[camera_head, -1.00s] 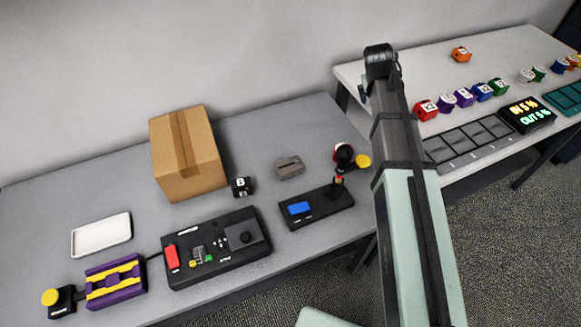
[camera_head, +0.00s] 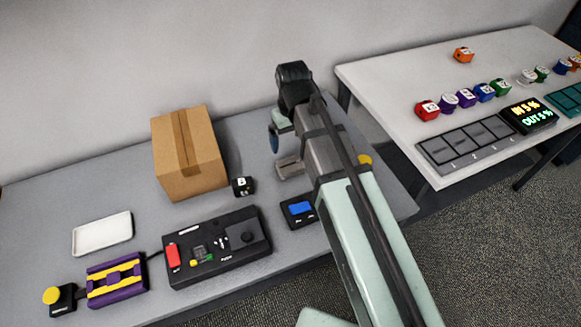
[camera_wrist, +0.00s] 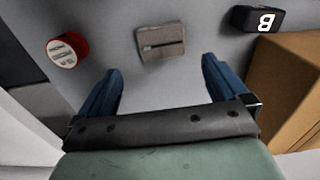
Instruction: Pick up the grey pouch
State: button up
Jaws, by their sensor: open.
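The grey pouch (camera_head: 289,168) lies on the grey table, right of the small black block, and is partly hidden by my arm in the head view. In the wrist view the pouch (camera_wrist: 161,43) shows whole, a small grey-brown rectangle with a dark slit across it. My gripper (camera_wrist: 160,80) is open and empty, its two blue fingers apart, with the pouch beyond the fingertips and roughly between their lines. In the head view my gripper (camera_head: 275,142) hangs above the table close to the pouch; only one blue finger shows clearly.
A cardboard box (camera_head: 188,152) and a black block marked B (camera_head: 242,187) stand left of the pouch. A black control panel (camera_head: 218,248) and a device with a blue button (camera_head: 300,208) lie in front.

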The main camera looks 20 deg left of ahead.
send_over(290, 164)
jog(key=f, duration=0.6)
jog(key=shift+s+d+f, duration=0.1)
jog(key=shift+s+d, duration=0.05)
jog(key=shift+d, duration=0.25)
jog(key=shift+a+f, duration=0.15)
jog(key=shift+f, duration=1.15)
jog(key=shift+a+f, duration=0.15)
jog(key=shift+f, duration=1.15)
jog(key=c, duration=0.8)
